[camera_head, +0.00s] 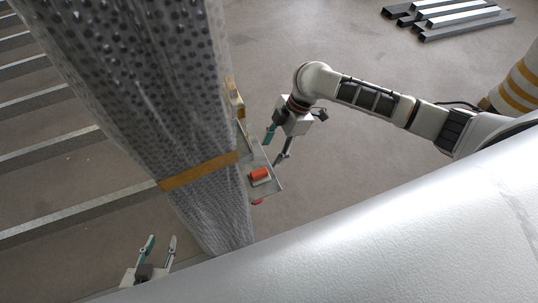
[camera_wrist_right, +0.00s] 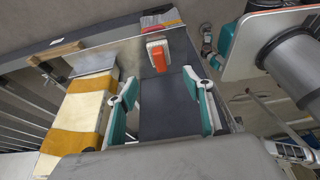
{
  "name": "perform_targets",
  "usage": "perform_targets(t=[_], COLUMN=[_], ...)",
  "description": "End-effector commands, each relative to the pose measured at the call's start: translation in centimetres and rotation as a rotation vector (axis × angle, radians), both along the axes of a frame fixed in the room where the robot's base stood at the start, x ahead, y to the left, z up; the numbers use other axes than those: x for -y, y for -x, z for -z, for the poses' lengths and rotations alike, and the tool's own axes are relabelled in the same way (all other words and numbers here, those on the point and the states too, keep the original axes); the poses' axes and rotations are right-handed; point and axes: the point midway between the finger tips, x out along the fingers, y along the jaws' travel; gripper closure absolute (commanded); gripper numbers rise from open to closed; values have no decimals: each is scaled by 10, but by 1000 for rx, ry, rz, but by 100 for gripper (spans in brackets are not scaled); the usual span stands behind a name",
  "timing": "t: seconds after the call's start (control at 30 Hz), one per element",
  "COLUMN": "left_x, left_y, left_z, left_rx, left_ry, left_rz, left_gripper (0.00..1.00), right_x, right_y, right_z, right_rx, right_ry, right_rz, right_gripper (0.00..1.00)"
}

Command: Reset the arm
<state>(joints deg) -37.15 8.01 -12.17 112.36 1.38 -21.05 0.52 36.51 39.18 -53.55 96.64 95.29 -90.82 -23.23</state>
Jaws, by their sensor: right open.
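My right arm comes in from the right in the head view. Its gripper (camera_head: 275,149) is open beside the wrapped column, near a small metal plate (camera_head: 273,187) that carries a red-orange block (camera_head: 259,174). In the right wrist view the teal fingers of this gripper (camera_wrist_right: 160,85) stand apart with nothing held. The red-orange block (camera_wrist_right: 158,56) shows beyond the fingertips there, apart from them. My left gripper (camera_head: 162,239) is at the bottom left of the head view, with its two fingers apart and empty. Most of the left arm is hidden.
A tall column in bubble wrap (camera_head: 150,80) with a yellow tape band (camera_head: 200,171) stands between my grippers. Metal bars (camera_head: 50,153) lie at the left, and more metal profiles (camera_head: 450,18) lie at the top right. Open floor (camera_head: 350,150) lies around the right arm.

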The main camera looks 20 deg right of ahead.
Motion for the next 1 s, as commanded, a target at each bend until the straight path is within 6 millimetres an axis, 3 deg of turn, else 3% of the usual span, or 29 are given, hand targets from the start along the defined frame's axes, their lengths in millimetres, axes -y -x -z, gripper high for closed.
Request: perform_targets(t=[0.67, 1.0], left_x=[0, 0], left_y=[0, 0], left_z=[0, -1], left_rx=[-1, 0], left_ry=[0, 0], left_rz=[0, 0], left_gripper=[66, 66], right_x=[-1, -57], right_y=[2, 35], right_z=[-2, 17], right_rx=[3, 170], right_ry=[0, -22], right_rz=[-1, 76], right_gripper=[49, 49])
